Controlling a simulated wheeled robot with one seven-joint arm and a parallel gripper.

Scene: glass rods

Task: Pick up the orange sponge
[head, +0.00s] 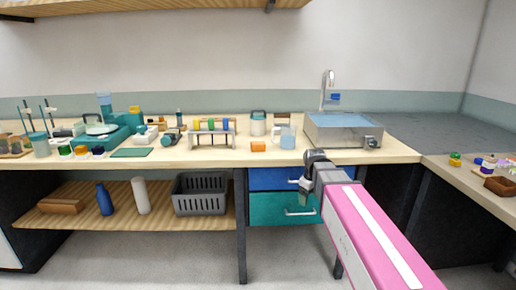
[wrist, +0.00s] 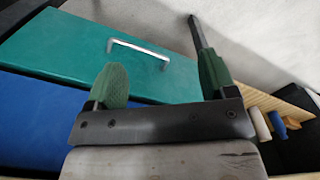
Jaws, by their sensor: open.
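The orange sponge (head: 258,147) is a small block lying near the front edge of the wooden bench (head: 205,158) in the head view. It is left of the clear beaker (head: 288,138). My gripper (head: 304,198) is right of the sponge and lower in the picture, in front of the drawers. In the wrist view my gripper (wrist: 162,80) shows two green-padded fingers spread apart with nothing between them. The sponge is not in the wrist view.
A blue drawer (head: 272,179) and a teal drawer (head: 270,208) with handles are under the bench. A test tube rack (head: 212,138) stands left of the sponge. A sink (head: 342,130) with a faucet is at right. A grey basket (head: 201,195) sits on the lower shelf.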

